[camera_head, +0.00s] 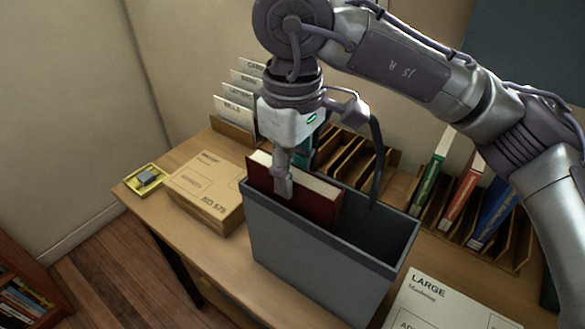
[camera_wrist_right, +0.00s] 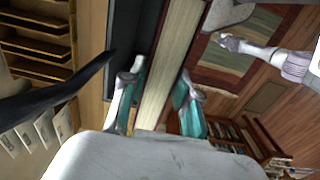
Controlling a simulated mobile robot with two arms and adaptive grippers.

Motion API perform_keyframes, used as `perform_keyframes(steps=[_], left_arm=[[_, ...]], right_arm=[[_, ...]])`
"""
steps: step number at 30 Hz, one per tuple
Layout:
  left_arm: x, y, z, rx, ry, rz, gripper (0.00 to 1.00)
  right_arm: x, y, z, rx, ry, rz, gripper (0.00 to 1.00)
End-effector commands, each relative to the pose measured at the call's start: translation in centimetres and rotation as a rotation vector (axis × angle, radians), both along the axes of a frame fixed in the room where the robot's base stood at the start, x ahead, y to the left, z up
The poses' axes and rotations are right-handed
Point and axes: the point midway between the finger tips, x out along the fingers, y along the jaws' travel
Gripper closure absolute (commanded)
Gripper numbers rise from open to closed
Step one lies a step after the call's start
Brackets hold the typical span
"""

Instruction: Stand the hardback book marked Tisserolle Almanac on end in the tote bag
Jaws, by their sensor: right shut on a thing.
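A dark red hardback book (camera_head: 318,204) with cream page edges stands upright, slightly tilted, at the left end of the grey tote bag (camera_head: 300,258). Its lower part is hidden inside the bag and its top sticks out above the rim. No title is readable on it. My right gripper (camera_head: 284,180) points down and is shut on the book's upper edge. In the right wrist view the book's page block (camera_wrist_right: 168,75) lies between the two teal-padded fingers. What looks like my left gripper (camera_wrist_right: 230,42) shows small and blurred there; its jaws are unclear.
A cardboard box (camera_head: 207,190) and a yellow tray (camera_head: 144,180) are left of the bag. Wooden racks with upright books (camera_head: 460,190) and labelled dividers (camera_head: 235,108) stand behind. A white LARGE packet (camera_head: 450,303) lies at front right. The bag's right half looks empty.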

Motion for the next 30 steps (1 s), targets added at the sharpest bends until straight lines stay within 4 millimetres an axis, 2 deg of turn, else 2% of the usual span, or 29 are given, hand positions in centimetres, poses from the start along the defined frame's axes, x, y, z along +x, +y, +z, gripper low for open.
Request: perform_keyframes(steps=[13, 30], left_arm=[[0.0, 0.0, -1.5, 0.0, 0.0, 0.0, 0.6], [0.0, 0.0, -2.0, 0.0, 0.0, 0.0, 0.6]], right_arm=[[0.0, 0.0, -1.7, 0.002, -0.001, 0.0, 1.0], [0.0, 0.0, -1.9, 0.002, -0.001, 0.0, 1.0]])
